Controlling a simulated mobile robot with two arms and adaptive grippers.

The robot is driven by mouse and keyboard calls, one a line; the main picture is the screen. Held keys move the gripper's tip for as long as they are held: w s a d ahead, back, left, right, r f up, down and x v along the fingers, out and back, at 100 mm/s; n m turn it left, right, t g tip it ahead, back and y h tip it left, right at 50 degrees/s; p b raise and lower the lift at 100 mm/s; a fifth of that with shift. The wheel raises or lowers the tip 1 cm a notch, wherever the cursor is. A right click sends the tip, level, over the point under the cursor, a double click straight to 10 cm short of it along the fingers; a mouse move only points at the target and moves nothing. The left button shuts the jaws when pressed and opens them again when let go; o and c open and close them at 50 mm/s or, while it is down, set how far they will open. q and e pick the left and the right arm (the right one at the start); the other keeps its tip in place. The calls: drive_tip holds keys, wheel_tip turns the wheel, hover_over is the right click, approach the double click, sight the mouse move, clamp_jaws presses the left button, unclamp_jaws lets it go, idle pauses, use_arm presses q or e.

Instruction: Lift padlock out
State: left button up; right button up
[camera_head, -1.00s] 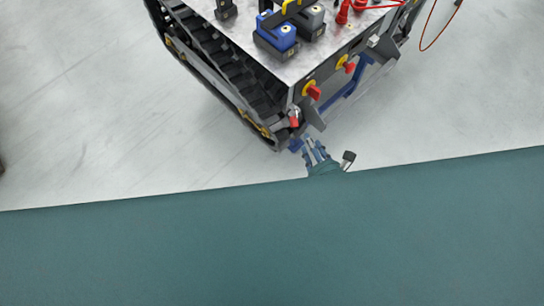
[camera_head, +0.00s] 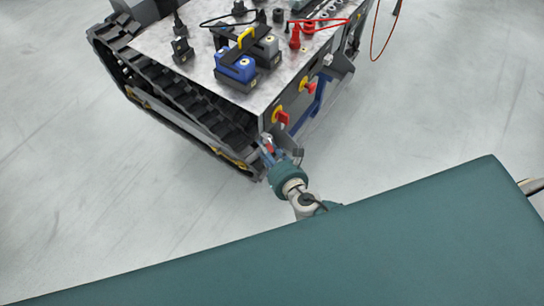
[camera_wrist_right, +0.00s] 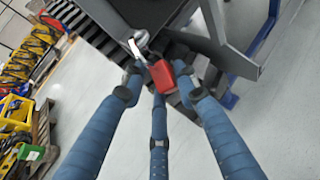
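A red padlock (camera_wrist_right: 161,77) with a bright metal shackle hangs at the lower front corner of the tracked carrier (camera_wrist_right: 190,18). It shows small in the head view (camera_head: 269,147), partly hidden by my right gripper (camera_head: 274,156). In the right wrist view my right gripper (camera_wrist_right: 158,80) has its blue fingers spread around the padlock. The right finger is close beside the red body, and a gap shows on the left. I cannot tell whether any finger touches it. My left gripper is not in view.
The carrier's metal deck (camera_head: 180,48) bears a blue block (camera_head: 236,68), black fittings and a red cable (camera_head: 322,22). Red-and-yellow switches (camera_head: 281,115) stick out of its front face near my right gripper. The floor (camera_head: 440,110) to the right is clear.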

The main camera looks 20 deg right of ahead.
drive_tip(key=shift+w+f, duration=0.1)
drive_tip(key=shift+w, duration=0.15)
clamp_jaws()
